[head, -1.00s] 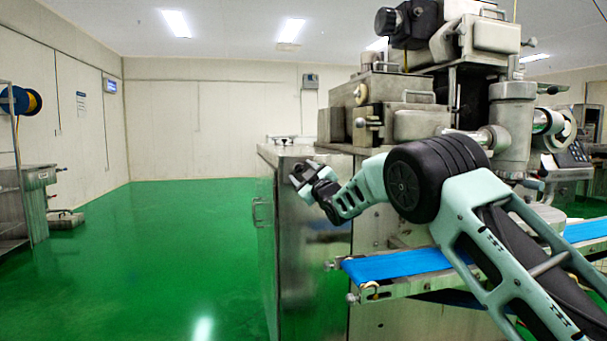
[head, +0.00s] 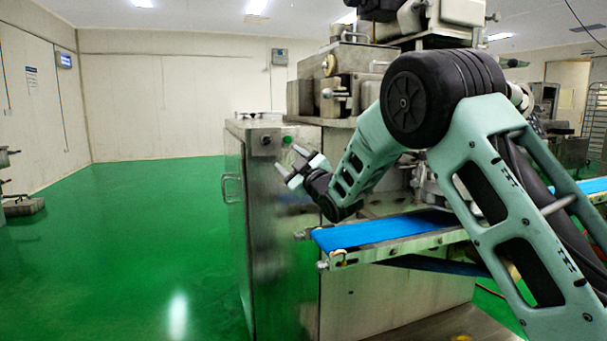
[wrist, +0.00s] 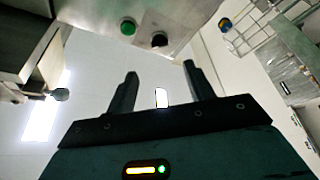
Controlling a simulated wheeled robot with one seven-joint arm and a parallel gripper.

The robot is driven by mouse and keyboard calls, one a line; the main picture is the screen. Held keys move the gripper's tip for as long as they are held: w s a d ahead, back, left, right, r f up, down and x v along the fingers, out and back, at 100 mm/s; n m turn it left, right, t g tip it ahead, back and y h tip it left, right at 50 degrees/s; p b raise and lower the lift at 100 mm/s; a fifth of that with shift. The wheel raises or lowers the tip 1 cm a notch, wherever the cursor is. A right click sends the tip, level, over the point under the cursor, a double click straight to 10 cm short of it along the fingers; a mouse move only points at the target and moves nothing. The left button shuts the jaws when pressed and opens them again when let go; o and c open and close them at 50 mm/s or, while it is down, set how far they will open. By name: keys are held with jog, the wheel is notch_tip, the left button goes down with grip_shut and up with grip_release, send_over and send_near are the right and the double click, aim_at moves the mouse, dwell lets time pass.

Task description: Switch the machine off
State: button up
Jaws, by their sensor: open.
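The encrusting machine (head: 285,230) has a steel cabinet with a green button (head: 288,140) and a dark round knob (head: 265,140) near the top of its front. The wrist view shows the green button (wrist: 128,27) and the black knob (wrist: 159,39) side by side on a steel panel. My gripper (head: 289,161) is open and empty, just below and in front of them in the head view. In the wrist view my gripper (wrist: 161,70) has both fingers apart, with the controls beyond the fingertips. No contact with either control shows.
A blue conveyor belt (head: 380,229) sticks out from the machine below my arm. A cabinet door handle (head: 229,188) protrudes on the machine's left side.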

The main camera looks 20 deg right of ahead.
jog(key=v, duration=0.6)
dwell(0.3)
jog(key=s+a+f+m+g+h, duration=0.1)
jog(key=s+a+f+m+g, duration=0.1)
jog(key=s+a+f+g, duration=0.65)
jog(key=s+a+f+m+g, duration=0.2)
jog(key=s+a+f+g, duration=0.3)
jog(key=s, duration=0.6)
jog(key=s+d+f+g+h, duration=0.15)
jog(key=s+g, duration=0.25)
jog(key=s, duration=1.1)
jog(key=s+f+g+h, duration=0.3)
jog(key=s, duration=1.1)
notch_tip(320, 180, up, 20)
jog(key=p, duration=2)
jog(key=shift+w, duration=0.2)
